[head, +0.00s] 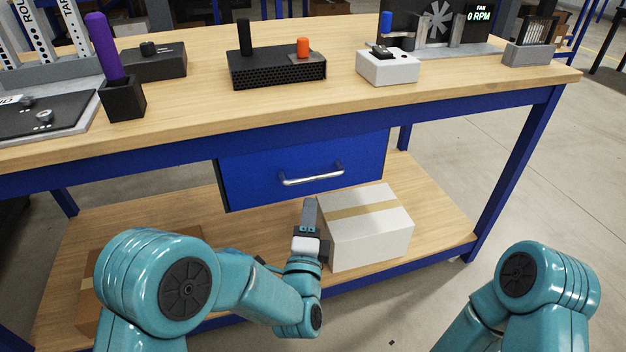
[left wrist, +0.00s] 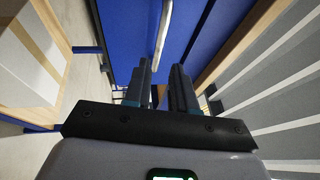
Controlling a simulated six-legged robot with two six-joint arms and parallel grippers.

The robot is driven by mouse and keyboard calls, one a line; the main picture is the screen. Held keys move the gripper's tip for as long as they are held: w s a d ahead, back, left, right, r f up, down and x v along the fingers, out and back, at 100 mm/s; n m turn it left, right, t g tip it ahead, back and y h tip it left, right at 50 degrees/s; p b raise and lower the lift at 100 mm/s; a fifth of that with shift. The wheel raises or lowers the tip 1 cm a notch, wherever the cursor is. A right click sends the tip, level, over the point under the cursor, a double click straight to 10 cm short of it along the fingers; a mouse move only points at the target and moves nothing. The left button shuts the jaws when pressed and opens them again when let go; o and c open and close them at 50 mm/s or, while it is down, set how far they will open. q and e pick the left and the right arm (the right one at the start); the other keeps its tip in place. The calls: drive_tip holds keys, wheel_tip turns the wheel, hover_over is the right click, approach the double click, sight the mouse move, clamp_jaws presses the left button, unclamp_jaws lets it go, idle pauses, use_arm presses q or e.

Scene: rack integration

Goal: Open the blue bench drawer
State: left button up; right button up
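The blue drawer (head: 265,175) hangs under the bench top and looks shut, with a silver bar handle (head: 312,177) across its front. My left gripper (head: 309,203) is below the handle in the head view, over the lower shelf near the white box. In the left wrist view its two dark fingers (left wrist: 162,82) are apart with nothing between them. They point toward the handle (left wrist: 163,28) on the blue drawer front (left wrist: 130,25); the handle is beyond the tips, apart from them. My right arm shows at the lower right of the head view, but its gripper is out of frame.
A white box with a tan strip (head: 372,240) stands on the lower wooden shelf (head: 430,205), close beside my left gripper. The bench top (head: 200,105) carries a black perforated block (head: 278,71), a purple-handled tool (head: 103,45) and other fixtures. A blue bench leg (head: 512,165) stands at right.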

sight(313, 180)
use_arm(q)
drive_tip(key=b+x, duration=0.1)
drive_tip(key=x, duration=0.9)
drive_tip(key=shift+w, duration=0.1)
clamp_jaws()
